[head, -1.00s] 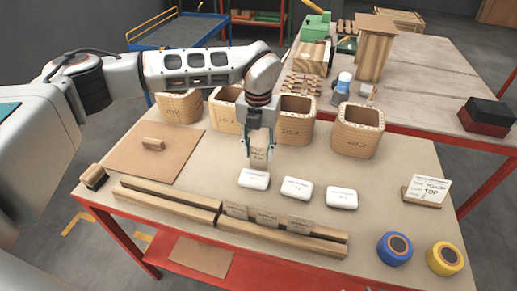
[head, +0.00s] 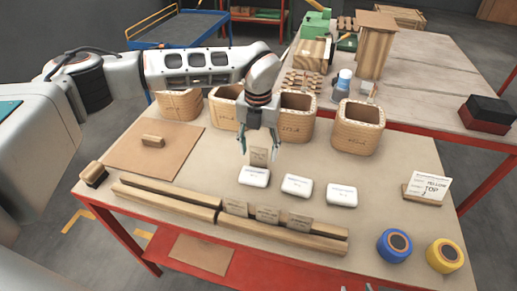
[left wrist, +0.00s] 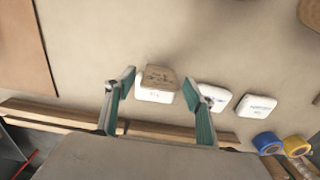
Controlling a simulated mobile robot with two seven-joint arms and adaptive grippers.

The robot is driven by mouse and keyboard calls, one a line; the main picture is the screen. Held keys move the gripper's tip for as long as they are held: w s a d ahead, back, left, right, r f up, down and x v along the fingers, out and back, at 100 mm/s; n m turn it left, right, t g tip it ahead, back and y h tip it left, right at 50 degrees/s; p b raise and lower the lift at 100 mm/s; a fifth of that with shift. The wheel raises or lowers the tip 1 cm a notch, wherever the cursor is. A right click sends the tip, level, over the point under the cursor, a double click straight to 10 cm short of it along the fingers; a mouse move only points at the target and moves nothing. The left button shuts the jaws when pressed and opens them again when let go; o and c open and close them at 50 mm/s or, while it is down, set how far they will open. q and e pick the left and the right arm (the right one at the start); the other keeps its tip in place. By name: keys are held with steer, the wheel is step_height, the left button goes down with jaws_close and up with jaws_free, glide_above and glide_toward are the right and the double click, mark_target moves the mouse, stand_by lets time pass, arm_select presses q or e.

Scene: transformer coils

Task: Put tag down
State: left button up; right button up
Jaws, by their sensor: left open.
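A small tan tag (head: 259,156) with dark writing stands at the back edge of the leftmost white block (head: 254,176). In the left wrist view the tag (left wrist: 159,77) overlaps the top of that block (left wrist: 154,97). My left gripper (head: 260,147) is open, with one finger on each side of the tag and a gap to it. Its spread fingers also show in the left wrist view (left wrist: 158,87). Whether the tag touches the block or the table is hard to tell. My right gripper does not show clearly.
Two more white blocks (head: 297,186) (head: 342,194) stand to the right. Three tags (head: 267,214) stand in the wooden rail (head: 285,235) in front. Several wound coils (head: 358,129) line the back. A sign (head: 429,187), blue tape (head: 394,246) and yellow tape (head: 445,256) are at right.

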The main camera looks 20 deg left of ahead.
arm_select(q)
step_height(320, 180, up, 13)
stand_by(0.4)
stand_by(0.4)
